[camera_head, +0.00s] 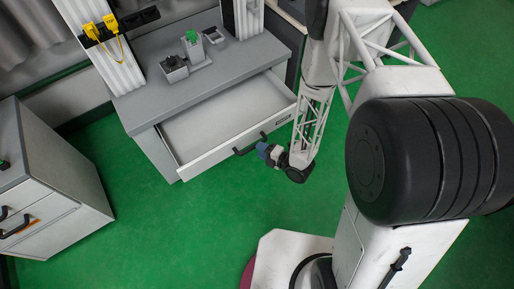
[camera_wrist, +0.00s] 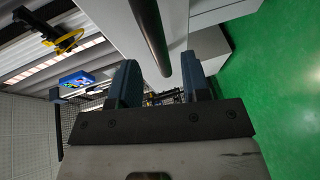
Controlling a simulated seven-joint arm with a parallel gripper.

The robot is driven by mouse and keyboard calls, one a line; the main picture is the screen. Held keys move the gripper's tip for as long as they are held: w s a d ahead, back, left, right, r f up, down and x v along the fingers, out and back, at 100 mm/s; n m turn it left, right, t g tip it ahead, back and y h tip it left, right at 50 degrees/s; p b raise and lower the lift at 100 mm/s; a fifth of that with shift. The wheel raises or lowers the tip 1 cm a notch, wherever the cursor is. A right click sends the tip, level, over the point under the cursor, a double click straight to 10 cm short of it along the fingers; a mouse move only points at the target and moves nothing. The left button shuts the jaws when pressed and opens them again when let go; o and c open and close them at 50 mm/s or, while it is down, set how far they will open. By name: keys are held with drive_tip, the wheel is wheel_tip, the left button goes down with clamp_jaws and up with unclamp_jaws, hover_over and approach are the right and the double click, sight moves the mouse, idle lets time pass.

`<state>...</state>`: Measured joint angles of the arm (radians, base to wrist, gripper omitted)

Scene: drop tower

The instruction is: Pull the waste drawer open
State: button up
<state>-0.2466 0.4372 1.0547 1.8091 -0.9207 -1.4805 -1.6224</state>
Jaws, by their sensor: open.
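The drawer (camera_head: 232,146) in the grey workbench stands pulled out, its inside showing bare and light grey. A dark bar handle (camera_head: 250,144) is on its white front; a small label there is too small to read. My gripper (camera_head: 263,149) is just in front of the handle. In the wrist view my gripper (camera_wrist: 160,82) is open, with its two dark blue fingers apart. The handle (camera_wrist: 151,36) reaches down toward the gap between the fingers. Whether a finger touches it, I cannot tell.
On the bench top (camera_head: 190,90) stand a dark device (camera_head: 174,68) and a block with a green top (camera_head: 193,45). A yellow cabled item (camera_head: 103,30) hangs at the back. A grey cabinet (camera_head: 50,180) stands left. Green floor (camera_head: 140,235) is clear before the drawer.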

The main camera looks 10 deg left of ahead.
drive_tip(key=shift+v, duration=1.85)
drive_tip(key=shift+w, duration=0.1)
